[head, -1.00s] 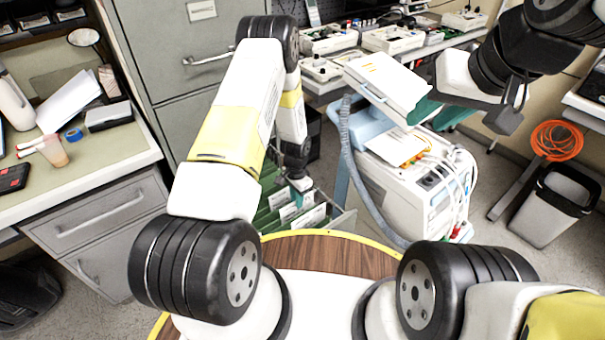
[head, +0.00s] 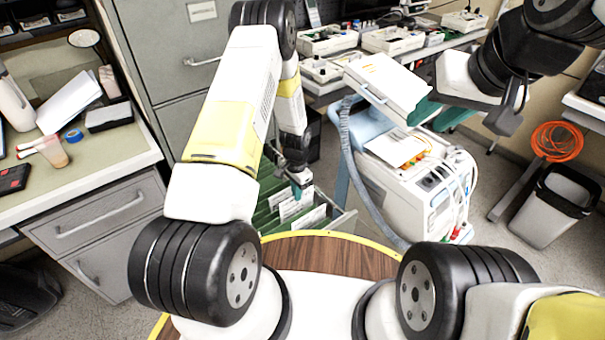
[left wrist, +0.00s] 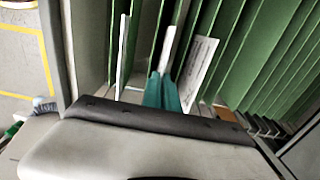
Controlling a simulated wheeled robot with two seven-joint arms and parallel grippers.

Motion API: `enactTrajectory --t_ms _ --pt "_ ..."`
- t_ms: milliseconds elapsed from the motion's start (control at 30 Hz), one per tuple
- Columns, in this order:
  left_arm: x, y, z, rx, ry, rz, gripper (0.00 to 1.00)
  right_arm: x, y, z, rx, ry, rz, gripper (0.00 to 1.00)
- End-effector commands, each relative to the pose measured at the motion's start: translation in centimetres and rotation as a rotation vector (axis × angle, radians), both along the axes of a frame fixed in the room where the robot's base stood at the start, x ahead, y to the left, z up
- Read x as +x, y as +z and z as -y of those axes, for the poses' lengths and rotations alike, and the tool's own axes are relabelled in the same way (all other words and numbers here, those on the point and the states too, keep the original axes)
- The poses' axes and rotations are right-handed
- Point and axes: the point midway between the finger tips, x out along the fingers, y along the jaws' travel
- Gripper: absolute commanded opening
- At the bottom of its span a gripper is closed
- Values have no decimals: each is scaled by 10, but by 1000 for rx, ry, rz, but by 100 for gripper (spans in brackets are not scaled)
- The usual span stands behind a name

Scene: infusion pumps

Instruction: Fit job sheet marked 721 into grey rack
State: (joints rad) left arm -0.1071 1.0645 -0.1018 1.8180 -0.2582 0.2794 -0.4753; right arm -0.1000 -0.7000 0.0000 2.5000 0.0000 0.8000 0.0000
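My left gripper (head: 299,190) points down into an open drawer with green hanging folders (head: 268,212). In the left wrist view its teal fingertips (left wrist: 167,93) are close together on the edge of a white sheet (left wrist: 168,46). A printed white sheet (left wrist: 200,62) stands just right of them, and another pale upright edge (left wrist: 122,55) is to the left. The head view shows white sheets (head: 306,219) among the folders. I cannot read any number. I cannot make out the grey rack.
A white pump unit with cables (head: 420,180) and a grey hose (head: 352,160) stands right of the drawer. A desk with loose items (head: 95,150) is at the left. Grey cabinets (head: 175,50) stand behind. A bin (head: 553,205) is at the right.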

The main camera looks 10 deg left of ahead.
Motion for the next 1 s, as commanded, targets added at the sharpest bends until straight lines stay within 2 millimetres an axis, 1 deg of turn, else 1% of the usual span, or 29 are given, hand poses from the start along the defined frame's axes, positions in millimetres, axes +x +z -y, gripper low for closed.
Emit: enactTrajectory --t_ms 33,700,833,1000 --pt "1 5 0 -1 0 2 0 0 0 0 0 0 0 33" --pt "0 58 0 1 0 1 0 0 0 0 0 0 0 33" --pt "0 64 0 0 0 0 0 0 0 0 0 0 0 33" --pt "0 65 0 0 0 0 0 0 0 0 0 0 0 33"
